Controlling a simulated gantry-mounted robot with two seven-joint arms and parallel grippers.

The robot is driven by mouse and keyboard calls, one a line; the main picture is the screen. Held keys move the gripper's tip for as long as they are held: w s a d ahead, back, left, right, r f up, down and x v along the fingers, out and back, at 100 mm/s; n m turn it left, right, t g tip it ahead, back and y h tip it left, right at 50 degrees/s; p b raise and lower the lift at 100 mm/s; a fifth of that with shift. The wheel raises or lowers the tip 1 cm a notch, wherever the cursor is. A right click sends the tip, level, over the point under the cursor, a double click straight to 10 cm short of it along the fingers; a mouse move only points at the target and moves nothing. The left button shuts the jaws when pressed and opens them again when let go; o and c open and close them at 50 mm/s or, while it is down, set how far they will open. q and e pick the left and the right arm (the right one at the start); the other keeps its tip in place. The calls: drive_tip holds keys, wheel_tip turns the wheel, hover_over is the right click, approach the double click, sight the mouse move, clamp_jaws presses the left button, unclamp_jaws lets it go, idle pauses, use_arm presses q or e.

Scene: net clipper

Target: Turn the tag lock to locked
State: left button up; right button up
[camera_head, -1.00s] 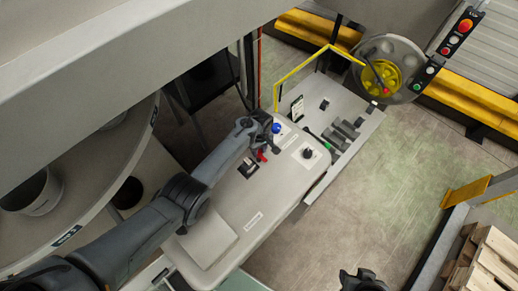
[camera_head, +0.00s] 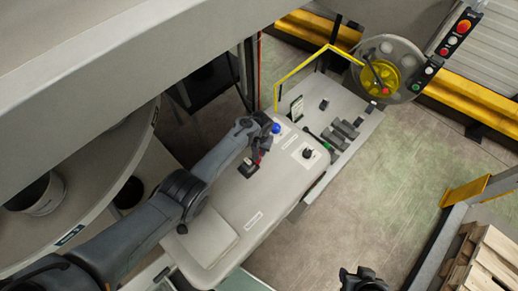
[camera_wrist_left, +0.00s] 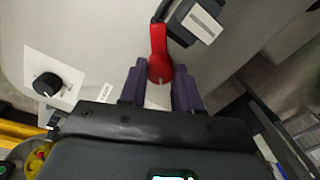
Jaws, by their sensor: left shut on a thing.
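A red lever (camera_wrist_left: 158,45), which I take to be the tag lock's handle, stands at a black labelled block (camera_wrist_left: 197,24) on the pale machine cover (camera_head: 235,225). My left gripper (camera_wrist_left: 158,90) is shut on the lever's rounded end, with one purple-grey finger on each side. In the head view, the left gripper (camera_head: 262,146) hides most of the lever, and only a bit of red shows below it. The black block (camera_head: 249,168) shows just below the gripper. My right gripper (camera_head: 364,281) is at the bottom edge, away from the machine, its fingers unclear.
A blue button (camera_head: 276,128) is close beside the left gripper. A black knob on a white plate (camera_head: 307,153) is to its right. A yellow rail (camera_head: 300,66) and a yellow-centred reel (camera_head: 385,72) stand behind. Open floor (camera_head: 400,190) lies to the right.

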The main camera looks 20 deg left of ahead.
use_arm(q)
drive_tip(key=m, duration=0.4)
drive_tip(key=shift+m, duration=1.7)
drive_tip(key=o, duration=1.1)
drive_tip(key=shift+c, duration=0.2)
